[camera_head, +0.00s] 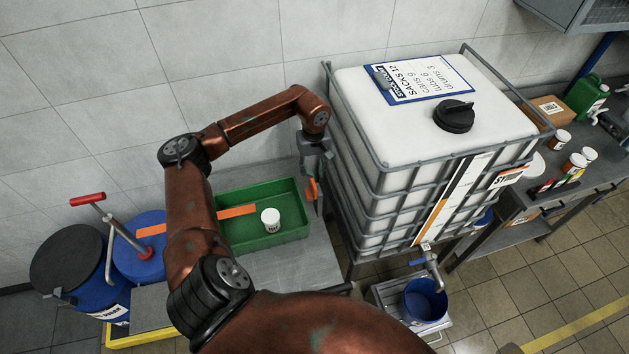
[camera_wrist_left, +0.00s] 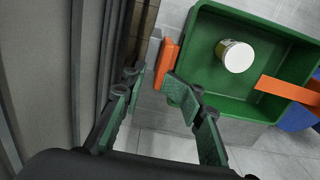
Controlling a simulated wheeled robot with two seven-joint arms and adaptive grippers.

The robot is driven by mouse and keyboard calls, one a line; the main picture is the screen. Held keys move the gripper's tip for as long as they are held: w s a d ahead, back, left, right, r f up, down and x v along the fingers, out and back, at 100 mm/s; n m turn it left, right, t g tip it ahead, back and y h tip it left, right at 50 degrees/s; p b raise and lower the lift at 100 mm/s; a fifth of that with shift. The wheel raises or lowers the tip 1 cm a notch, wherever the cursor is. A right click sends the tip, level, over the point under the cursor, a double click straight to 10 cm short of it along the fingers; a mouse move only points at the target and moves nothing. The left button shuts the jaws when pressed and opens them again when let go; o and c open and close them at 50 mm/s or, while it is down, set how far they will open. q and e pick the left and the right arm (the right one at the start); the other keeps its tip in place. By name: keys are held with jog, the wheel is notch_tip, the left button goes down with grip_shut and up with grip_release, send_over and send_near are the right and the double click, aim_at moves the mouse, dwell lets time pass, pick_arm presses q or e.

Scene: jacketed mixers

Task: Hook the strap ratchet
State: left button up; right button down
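My left gripper (camera_head: 316,180) hangs pointing down between the green tray and the caged white tank (camera_head: 440,125). In the left wrist view its fingers (camera_wrist_left: 156,88) are apart with a gap between the tips. A small upright orange piece (camera_wrist_left: 168,60), possibly the strap ratchet, stands just past the fingertips, by the tray's edge. It also shows as an orange piece (camera_head: 312,189) beside the gripper in the head view. Whether a fingertip touches it, I cannot tell. A flat orange strip (camera_head: 237,211) lies across the tray's side and shows in the wrist view (camera_wrist_left: 288,90).
The green tray (camera_head: 281,244) holds a white jar (camera_head: 271,219) and sits on a grey bench. Blue drums (camera_head: 90,290) stand at left. A blue bucket (camera_head: 426,300) is below the tank's tap. The tank's cage bars are close to my gripper's right.

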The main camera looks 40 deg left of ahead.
pick_arm(q)
notch_tip(320, 180, up, 5)
jog(key=shift+f, duration=0.1)
dwell(0.7)
